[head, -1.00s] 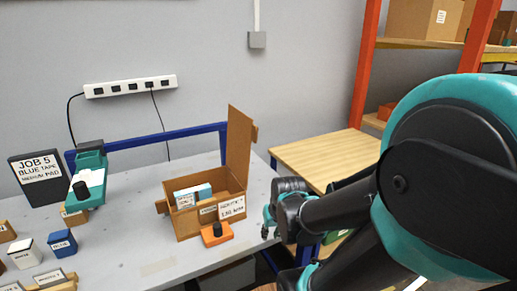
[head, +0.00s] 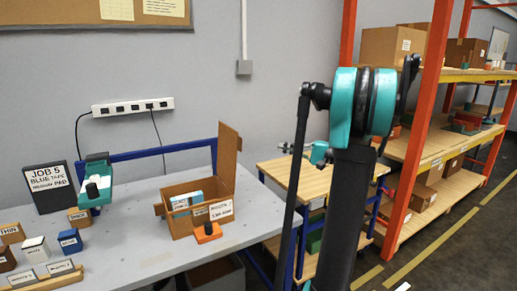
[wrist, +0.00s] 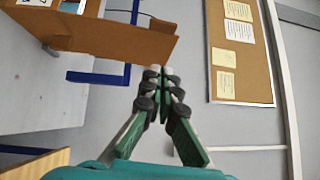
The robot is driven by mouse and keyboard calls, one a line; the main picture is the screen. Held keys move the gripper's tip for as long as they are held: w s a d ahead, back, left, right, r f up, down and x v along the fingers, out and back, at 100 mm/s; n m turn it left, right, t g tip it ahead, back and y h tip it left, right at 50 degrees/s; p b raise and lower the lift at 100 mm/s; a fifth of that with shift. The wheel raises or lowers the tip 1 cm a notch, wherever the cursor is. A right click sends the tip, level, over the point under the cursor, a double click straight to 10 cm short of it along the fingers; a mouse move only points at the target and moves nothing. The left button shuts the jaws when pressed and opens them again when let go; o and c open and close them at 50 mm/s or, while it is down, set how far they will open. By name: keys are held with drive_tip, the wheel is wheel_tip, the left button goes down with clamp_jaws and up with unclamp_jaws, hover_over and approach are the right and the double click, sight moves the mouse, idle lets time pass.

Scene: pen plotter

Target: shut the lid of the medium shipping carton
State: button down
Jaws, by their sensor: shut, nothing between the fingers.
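The medium shipping carton (head: 183,222) stands open on the grey table, with a white and blue box (head: 187,203) inside. Its lid (head: 228,157) stands upright at the carton's right side. In the wrist view the lid (wrist: 120,38) shows as a brown panel in the upper left, just beyond my fingertips. My gripper (wrist: 161,75) is shut and empty, pointing toward the lid's free edge with a gap between them. In the head view my gripper (head: 284,148) shows small to the right of the lid, over the wooden side table.
An orange block with a black knob (head: 208,232) sits at the carton's front. A teal device (head: 96,182), small labelled blocks and a job sign (head: 48,187) stand at left. A wooden side table (head: 300,178) and orange shelving (head: 412,140) are at right.

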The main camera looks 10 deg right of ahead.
approach(239, 142)
drive_tip(key=w, duration=0.5)
drive_tip(key=a, duration=0.2)
drive_tip(key=s+a, duration=0.1)
drive_tip(key=a, duration=0.1)
drive_tip(key=shift+s+a, duration=0.2)
drive_tip(key=shift+a, duration=0.2)
